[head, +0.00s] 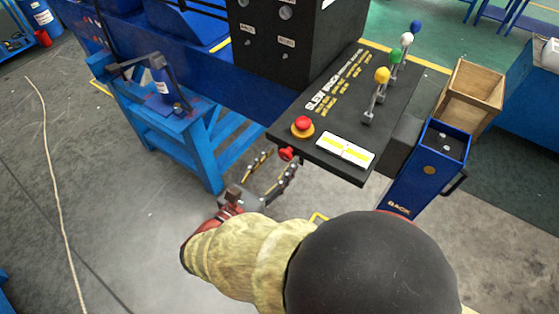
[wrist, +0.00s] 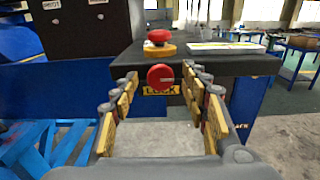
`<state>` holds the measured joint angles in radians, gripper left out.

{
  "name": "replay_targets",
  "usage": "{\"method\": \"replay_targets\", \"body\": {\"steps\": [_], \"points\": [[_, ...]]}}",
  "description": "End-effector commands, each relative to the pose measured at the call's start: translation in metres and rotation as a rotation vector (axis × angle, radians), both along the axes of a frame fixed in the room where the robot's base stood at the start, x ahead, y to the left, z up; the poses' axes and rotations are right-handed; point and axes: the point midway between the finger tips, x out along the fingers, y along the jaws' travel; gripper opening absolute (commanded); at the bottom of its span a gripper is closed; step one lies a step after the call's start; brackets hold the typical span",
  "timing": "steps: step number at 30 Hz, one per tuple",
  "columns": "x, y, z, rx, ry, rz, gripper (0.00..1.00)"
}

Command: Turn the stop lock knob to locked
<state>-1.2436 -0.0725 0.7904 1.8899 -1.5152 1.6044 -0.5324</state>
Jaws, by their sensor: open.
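The stop lock knob is a round red knob (wrist: 160,77) on the front face of the black console, above a yellow label that reads LOCK (wrist: 161,90). In the head view the red knob (head: 287,153) sticks out below the console's front left edge. My gripper (head: 270,162) is open, with its yellow-padded fingers pointing at the console front. In the wrist view my gripper (wrist: 165,82) has one finger on each side of the knob, which lies near the middle of the gap. I cannot tell whether the fingertips reach it. The knob's turn position is not clear.
A red mushroom button (head: 303,125) on a yellow base sits on the console top (head: 330,110), just above the knob. Levers with coloured balls (head: 382,76) stand at the right. A blue bench (head: 200,130) is close on the left. A blue box (head: 428,165) stands right.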

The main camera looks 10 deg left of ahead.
Motion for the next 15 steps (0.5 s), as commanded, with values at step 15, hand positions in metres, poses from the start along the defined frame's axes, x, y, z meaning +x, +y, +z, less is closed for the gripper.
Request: {"method": "replay_targets", "body": {"steps": [15], "points": [[0.0062,-0.0030,-0.0001,-0.001,0.001,0.000,0.38]]}}
